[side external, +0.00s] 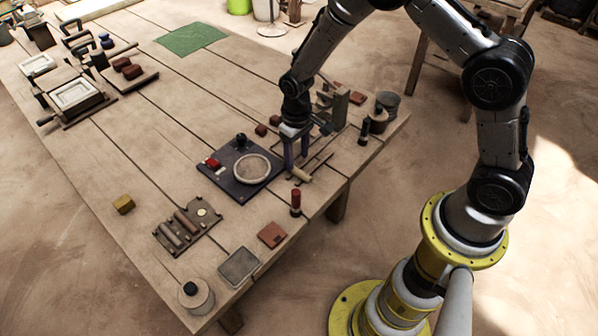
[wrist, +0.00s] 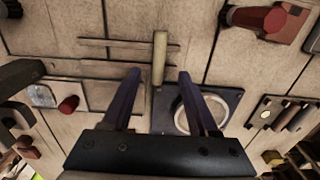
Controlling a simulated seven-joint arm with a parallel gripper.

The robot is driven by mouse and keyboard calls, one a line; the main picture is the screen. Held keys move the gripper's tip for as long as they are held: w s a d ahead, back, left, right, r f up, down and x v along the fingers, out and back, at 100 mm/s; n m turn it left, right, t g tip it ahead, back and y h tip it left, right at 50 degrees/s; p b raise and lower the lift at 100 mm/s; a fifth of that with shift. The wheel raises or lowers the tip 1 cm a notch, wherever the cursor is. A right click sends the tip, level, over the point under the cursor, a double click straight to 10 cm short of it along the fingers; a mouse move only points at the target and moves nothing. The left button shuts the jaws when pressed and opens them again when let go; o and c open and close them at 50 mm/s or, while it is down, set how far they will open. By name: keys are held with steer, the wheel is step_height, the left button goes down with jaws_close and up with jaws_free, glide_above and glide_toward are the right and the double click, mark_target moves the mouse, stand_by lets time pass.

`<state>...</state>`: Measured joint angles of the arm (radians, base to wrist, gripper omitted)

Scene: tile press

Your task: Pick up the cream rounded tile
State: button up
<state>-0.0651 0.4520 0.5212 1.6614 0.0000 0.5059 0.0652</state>
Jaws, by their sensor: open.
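A cream, rounded, bar-like piece (side external: 301,175) lies near the right edge of the table, just by my fingertips; I take it for the cream rounded tile, though its shape is hard to tell. In the wrist view the cream piece (wrist: 160,52) lies lengthwise between and beyond the fingertips, across thin dark strips. My gripper (side external: 297,163) points down low over the table, close to the piece. In the wrist view my gripper (wrist: 159,75) has its two fingers apart with nothing clamped between them.
A dark plate with a pale ring (side external: 251,168) sits just left of my gripper. A red-topped stamp (side external: 296,200) stands in front, near a red tile (side external: 272,235). A wooden stand (side external: 335,103) and dark blocks are close behind. The table's right edge is near.

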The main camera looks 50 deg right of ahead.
mark_target(299, 170)
steer(key=f, duration=0.4)
steer(key=shift+s+d+f, duration=0.1)
steer(key=shift+s+f, duration=0.1)
steer(key=shift+s, duration=0.05)
steer(key=shift+c, duration=0.2)
jaws_close()
